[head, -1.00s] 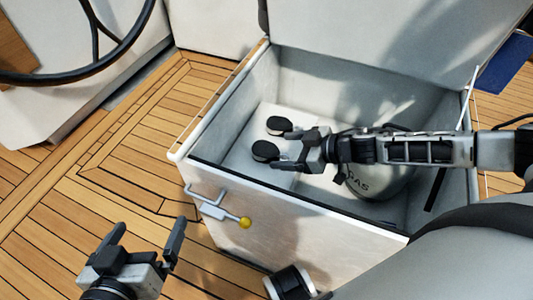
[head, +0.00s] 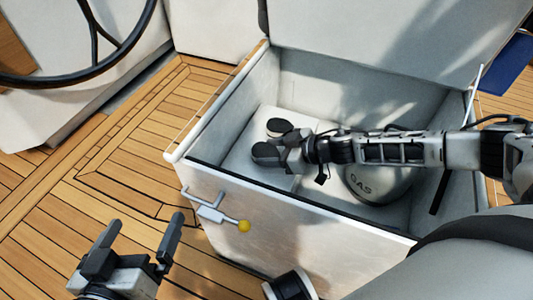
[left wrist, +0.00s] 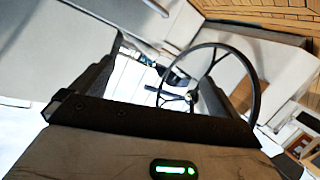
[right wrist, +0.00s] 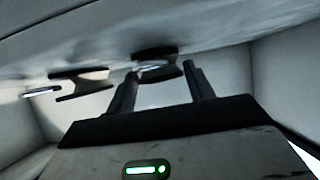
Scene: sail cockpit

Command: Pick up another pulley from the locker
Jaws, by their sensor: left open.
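Two dark round pulleys lie close together on the pale surface inside the locker (head: 300,228), a far pulley (head: 278,127) and a near pulley (head: 264,152). My right gripper (head: 277,152) reaches in from the right, right at the near pulley; its fingers are hard to make out there. In the right wrist view its fingers (right wrist: 160,72) stand apart, with one pulley (right wrist: 155,62) at the fingertips, a gap showing beside the right finger. The other pulley (right wrist: 78,84) is left of the fingers. My left gripper (head: 143,232) is open and empty outside the locker.
A grey gas bottle (head: 375,185) stands in the locker under my right arm. The raised lid (head: 400,40) is behind. A latch handle with a yellow knob (head: 243,226) juts from the front wall. The steering wheel (head: 100,60) is far left, over open teak floor (head: 130,165).

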